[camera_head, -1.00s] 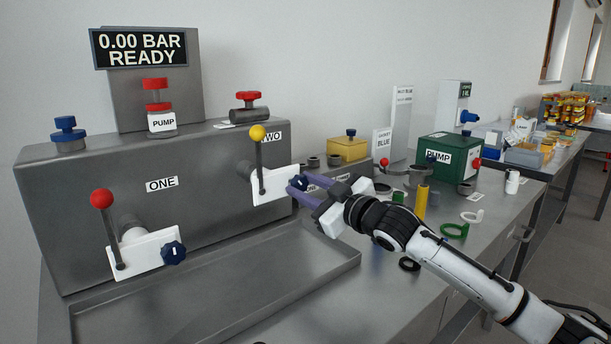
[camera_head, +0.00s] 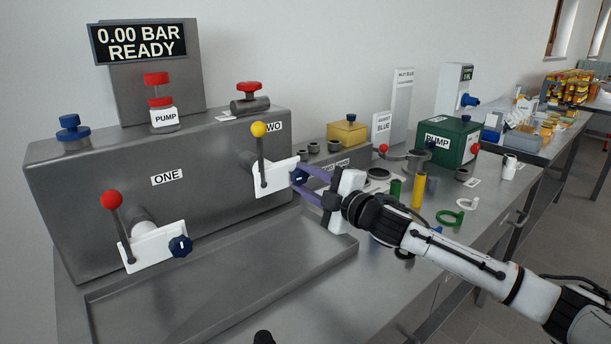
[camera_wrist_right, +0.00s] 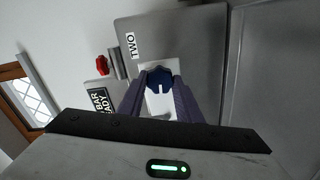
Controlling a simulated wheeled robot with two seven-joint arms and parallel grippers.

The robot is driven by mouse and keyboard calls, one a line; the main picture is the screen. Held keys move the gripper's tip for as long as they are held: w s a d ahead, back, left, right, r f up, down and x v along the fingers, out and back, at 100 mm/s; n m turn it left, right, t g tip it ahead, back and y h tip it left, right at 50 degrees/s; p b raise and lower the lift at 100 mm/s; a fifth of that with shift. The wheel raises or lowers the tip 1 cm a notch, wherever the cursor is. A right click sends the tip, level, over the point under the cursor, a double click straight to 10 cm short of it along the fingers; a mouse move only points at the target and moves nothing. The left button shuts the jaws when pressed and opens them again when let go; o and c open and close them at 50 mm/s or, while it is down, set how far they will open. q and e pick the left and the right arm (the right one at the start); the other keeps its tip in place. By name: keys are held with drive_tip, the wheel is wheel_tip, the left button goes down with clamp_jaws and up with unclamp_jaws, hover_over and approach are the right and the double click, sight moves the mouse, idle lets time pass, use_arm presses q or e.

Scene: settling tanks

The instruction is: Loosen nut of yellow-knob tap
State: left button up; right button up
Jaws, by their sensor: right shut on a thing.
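The yellow-knob tap (camera_head: 259,130) is on the right part of the grey tank front, near the label TWO. Its lever stands upright from a white plate (camera_head: 266,184). The dark blue nut (camera_head: 299,177) is at the plate's right end; it also shows in the right wrist view (camera_wrist_right: 159,77). My right gripper (camera_head: 300,182) reaches in from the right, its purple fingers on both sides of the nut and shut on it. The fingers hide part of the nut. My left gripper is not in view.
The red-knob tap (camera_head: 111,200) with its own blue nut (camera_head: 180,246) is to the left, by label ONE. A shallow grey tray (camera_head: 222,262) lies below both taps. A green pump box (camera_head: 452,141), a yellow cylinder (camera_head: 418,190) and rings stand on the bench to the right.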

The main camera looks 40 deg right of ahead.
drive_tip(key=shift+n, duration=0.5)
drive_tip(key=o, duration=1.1)
drive_tip(key=shift+c, duration=0.2)
drive_tip(key=shift+s+f, duration=0.1)
drive_tip(key=shift+s, duration=0.45)
drive_tip(key=s+b, duration=0.1)
drive_tip(key=s, duration=0.8)
drive_tip(key=shift+d, duration=0.4)
drive_tip(key=shift+s, duration=0.1)
